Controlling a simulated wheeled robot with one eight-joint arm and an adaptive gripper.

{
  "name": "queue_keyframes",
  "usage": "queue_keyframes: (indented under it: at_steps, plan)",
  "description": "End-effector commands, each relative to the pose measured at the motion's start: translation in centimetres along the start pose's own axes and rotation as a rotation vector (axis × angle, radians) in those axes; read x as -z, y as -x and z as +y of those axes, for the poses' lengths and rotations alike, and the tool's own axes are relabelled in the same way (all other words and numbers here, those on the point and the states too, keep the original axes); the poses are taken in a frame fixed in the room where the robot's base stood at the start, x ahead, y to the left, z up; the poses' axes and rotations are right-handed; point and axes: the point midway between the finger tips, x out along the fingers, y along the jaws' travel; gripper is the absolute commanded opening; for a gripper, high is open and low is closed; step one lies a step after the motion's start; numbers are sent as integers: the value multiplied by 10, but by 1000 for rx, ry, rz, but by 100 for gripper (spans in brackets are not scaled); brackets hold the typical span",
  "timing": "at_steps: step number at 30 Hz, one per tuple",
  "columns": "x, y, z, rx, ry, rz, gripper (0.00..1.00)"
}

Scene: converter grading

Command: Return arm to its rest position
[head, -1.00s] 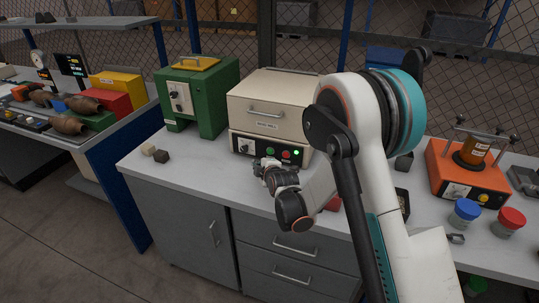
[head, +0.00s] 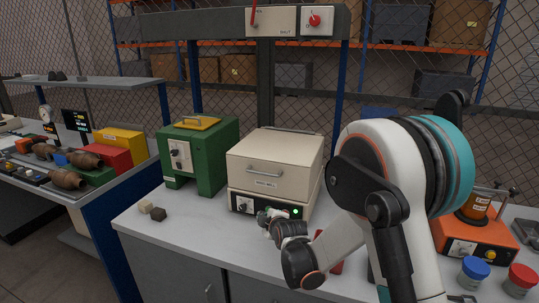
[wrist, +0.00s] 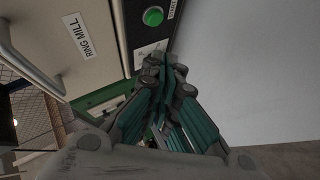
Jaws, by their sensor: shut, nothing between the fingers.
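My gripper (head: 268,218) is at the front of the cream ring mill (head: 275,160), by its lower black control panel. The wrist view shows my gripper (wrist: 170,75) with its fingers together and nothing between them. The mill's "RING MILL" label (wrist: 78,36) and a green button (wrist: 153,16) are close by in that view. The panel also shows a lit green light (head: 297,211) in the head view. My gripper covers part of the panel. I cannot tell whether the fingertips touch it.
A green machine (head: 198,155) stands left of the mill. Two small cubes (head: 157,214) lie on the bench's left front. An orange shaker (head: 470,240), a blue-lidded jar (head: 474,270) and a red-lidded jar (head: 520,280) are at right. The bench front left (head: 180,245) is clear.

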Motion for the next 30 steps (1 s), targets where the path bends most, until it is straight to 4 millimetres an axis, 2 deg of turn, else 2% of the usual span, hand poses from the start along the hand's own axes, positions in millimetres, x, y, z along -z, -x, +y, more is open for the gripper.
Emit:
queue_keyframes:
  at_steps: [1,6,14,23,30]
  plan:
    - [-2,17,12,10,-39,-15,0]
    - [-11,69,41,43,-186,-65,0]
    - [-28,155,67,78,-412,-150,0]
    - [-49,257,67,100,-674,-258,0]
    - [-67,336,46,100,-884,-354,0]
